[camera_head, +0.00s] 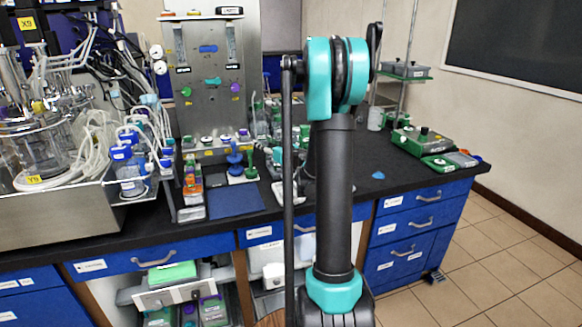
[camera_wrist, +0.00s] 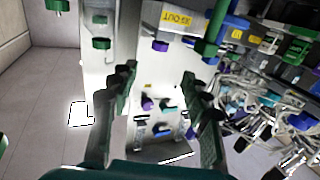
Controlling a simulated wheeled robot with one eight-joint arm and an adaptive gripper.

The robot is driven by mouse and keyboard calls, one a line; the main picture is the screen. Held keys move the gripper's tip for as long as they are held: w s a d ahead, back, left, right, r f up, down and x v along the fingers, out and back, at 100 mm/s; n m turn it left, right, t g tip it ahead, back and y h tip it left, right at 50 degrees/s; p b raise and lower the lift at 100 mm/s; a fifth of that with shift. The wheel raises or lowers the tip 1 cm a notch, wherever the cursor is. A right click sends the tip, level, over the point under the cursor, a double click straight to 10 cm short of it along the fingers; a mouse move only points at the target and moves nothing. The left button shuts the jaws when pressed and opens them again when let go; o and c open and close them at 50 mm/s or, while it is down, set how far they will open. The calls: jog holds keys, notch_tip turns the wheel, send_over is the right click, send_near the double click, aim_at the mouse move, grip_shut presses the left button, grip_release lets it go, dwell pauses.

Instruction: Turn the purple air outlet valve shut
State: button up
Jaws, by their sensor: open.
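A purple knob (camera_head: 235,88) sits at the right of the upright metal panel (camera_head: 208,120) in the head view. I cannot read a label beside it there. In the wrist view, one purple knob (camera_wrist: 147,103) shows between the fingers, and a second purple piece (camera_wrist: 160,46) shows beyond the fingertips, near a yellow label (camera_wrist: 178,18) that reads OUT. I cannot tell which of these is the air outlet valve.
Glass vessels with tangled tubing (camera_head: 85,140) crowd the bench's left. A blue mat (camera_head: 236,202) and small coloured parts lie before the panel. Green equipment (camera_head: 422,141) stands right on the black bench. A teal piece (camera_wrist: 168,104) is beside the nearer purple knob.

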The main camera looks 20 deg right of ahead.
jog(key=s+d+r+m+t+h, duration=0.2)
jog(key=s+d+r+m+h, duration=0.4)
jog(key=h, duration=0.3)
jog(key=s+f+m+g+h, duration=0.1)
jog(key=s+f+g, duration=0.5)
jog(key=s+f, duration=0.2)
jog(key=shift+s+a+f+g+h, duration=0.3)
jog(key=shift+s+a+f, duration=0.1)
jog(key=shift+s, duration=0.7)
